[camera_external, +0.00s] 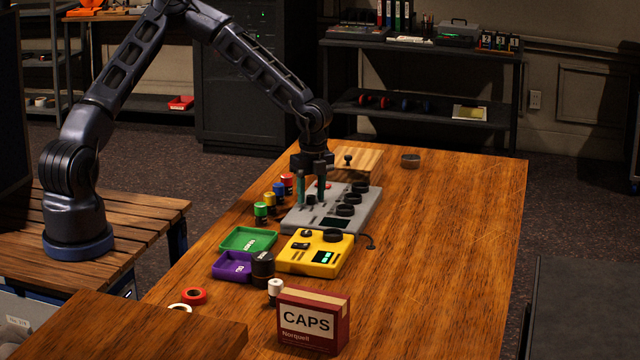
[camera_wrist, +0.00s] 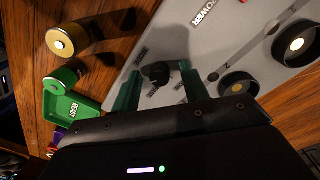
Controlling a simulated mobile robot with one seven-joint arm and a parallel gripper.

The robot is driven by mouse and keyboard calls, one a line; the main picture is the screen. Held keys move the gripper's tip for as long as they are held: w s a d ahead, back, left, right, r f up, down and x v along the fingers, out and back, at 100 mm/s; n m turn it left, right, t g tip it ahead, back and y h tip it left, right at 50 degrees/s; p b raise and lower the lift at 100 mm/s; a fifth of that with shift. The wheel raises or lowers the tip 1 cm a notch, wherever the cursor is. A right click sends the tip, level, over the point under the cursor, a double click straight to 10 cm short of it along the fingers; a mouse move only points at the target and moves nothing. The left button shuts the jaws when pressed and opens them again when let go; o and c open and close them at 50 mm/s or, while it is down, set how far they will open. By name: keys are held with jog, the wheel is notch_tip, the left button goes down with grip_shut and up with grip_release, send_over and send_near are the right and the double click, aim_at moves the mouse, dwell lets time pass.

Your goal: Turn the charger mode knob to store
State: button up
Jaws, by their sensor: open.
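A grey control box (camera_external: 365,205) with several black knobs sits on the wooden desk. In the wrist view, a small black knob (camera_wrist: 155,74) stands on its grey panel (camera_wrist: 210,85), with small labels around it that I cannot read surely. My gripper (camera_external: 311,201) is over the left part of the grey box, pointing down. In the wrist view, its teal fingers (camera_wrist: 162,72) stand apart on either side of the small knob, with gaps visible; contact cannot be told. A yellow box (camera_external: 312,264) with a lit green display and black knobs sits in front. I cannot read which box is the charger.
Several coloured cylinders (camera_external: 270,199) stand left of the grey box. Green (camera_external: 232,246) and purple (camera_external: 226,273) trays, a black cylinder (camera_external: 262,268), and a red CAPS box (camera_external: 313,321) are nearer. A wooden block (camera_external: 368,158) lies behind. The desk's right side is clear.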

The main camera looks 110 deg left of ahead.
grip_shut()
jog(key=shift+n, duration=0.7)
grip_release()
notch_tip(320, 180, up, 11)
jog(key=shift+w+a, duration=0.15)
jog(key=shift+a, duration=0.05)
dwell(0.6)
